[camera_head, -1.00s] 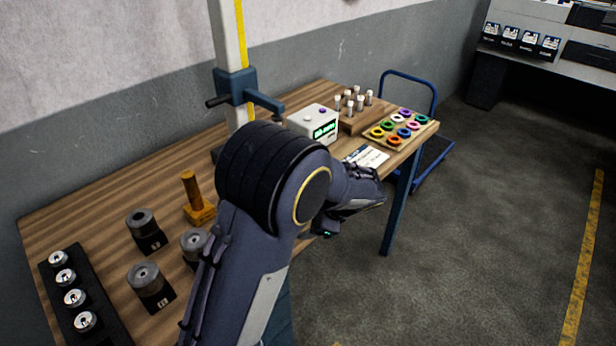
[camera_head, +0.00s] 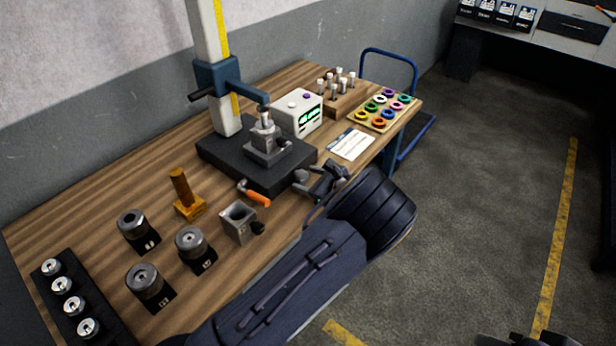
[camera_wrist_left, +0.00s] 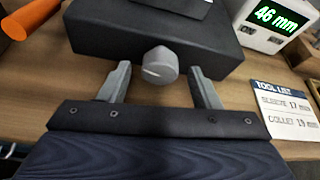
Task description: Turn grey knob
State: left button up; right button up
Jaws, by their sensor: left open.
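The grey knob (camera_wrist_left: 160,66) sticks out of the front face of the black base block (camera_wrist_left: 115,35) in the left wrist view. In the head view the knob (camera_head: 300,176) is small and close to my gripper. My left gripper (camera_wrist_left: 161,78) is open, with one finger on each side of the knob and a visible gap on both sides. In the head view the left gripper (camera_head: 310,182) is at the base block's front right side.
A grey clamp (camera_head: 264,145) stands on the base block beneath the column (camera_head: 213,60). An orange-handled tool (camera_head: 255,193) and a grey cup-like block (camera_head: 238,224) lie to the left. A display box (camera_head: 300,114) reads 46 mm. A tool list card (camera_head: 350,144) is at right.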

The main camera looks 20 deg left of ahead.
pick_arm(q)
jog(key=shift+w+a+f, duration=0.1)
jog(key=shift+a, duration=0.05)
jog(key=shift+c, duration=0.3)
jog(key=c, duration=0.9)
